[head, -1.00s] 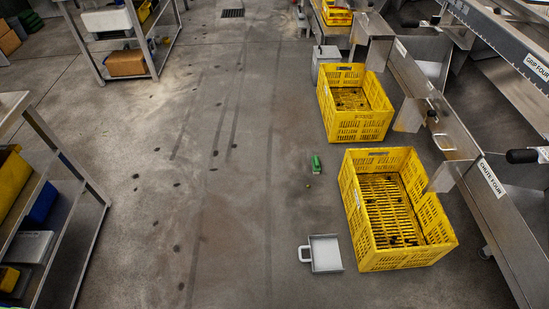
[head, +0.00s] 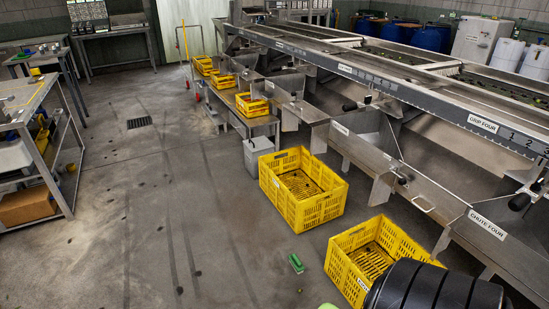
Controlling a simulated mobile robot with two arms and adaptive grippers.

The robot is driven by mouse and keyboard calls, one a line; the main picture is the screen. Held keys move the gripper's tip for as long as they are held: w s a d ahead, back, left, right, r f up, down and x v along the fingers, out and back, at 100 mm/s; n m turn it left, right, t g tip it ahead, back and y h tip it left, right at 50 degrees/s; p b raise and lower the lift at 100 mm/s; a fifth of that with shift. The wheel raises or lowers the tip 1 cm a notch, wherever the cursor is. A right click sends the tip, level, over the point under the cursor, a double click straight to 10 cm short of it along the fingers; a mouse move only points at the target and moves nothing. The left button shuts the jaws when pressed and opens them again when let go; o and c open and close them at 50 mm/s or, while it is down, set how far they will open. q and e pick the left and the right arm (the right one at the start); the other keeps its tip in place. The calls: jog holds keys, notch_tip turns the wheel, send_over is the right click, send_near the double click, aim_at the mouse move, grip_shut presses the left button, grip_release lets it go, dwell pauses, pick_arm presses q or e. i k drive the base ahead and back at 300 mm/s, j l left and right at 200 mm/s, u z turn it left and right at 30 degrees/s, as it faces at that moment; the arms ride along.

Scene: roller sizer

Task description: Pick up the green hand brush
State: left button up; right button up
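The green hand brush (head: 296,263) lies on the concrete floor in the lower middle of the head view. It is small and lies left of the near yellow crate (head: 345,262), apart from it. Neither of my grippers shows in the view, and nothing touches the brush.
Another yellow crate (head: 290,215) stands behind the brush. A grey bin (head: 257,153) stands farther back. The metal chutes (head: 440,205) and the long sizer line the right. A dark ribbed form covers the lower right corner. The floor (head: 150,230) left of the brush is clear.

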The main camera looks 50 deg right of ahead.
aim_at(300, 268)
jog(key=i+z, duration=0.45)
jog(key=i, duration=0.25)
jog(key=i+j+z, duration=0.2)
jog(key=i+z, duration=0.3)
jog(key=i, duration=0.2)
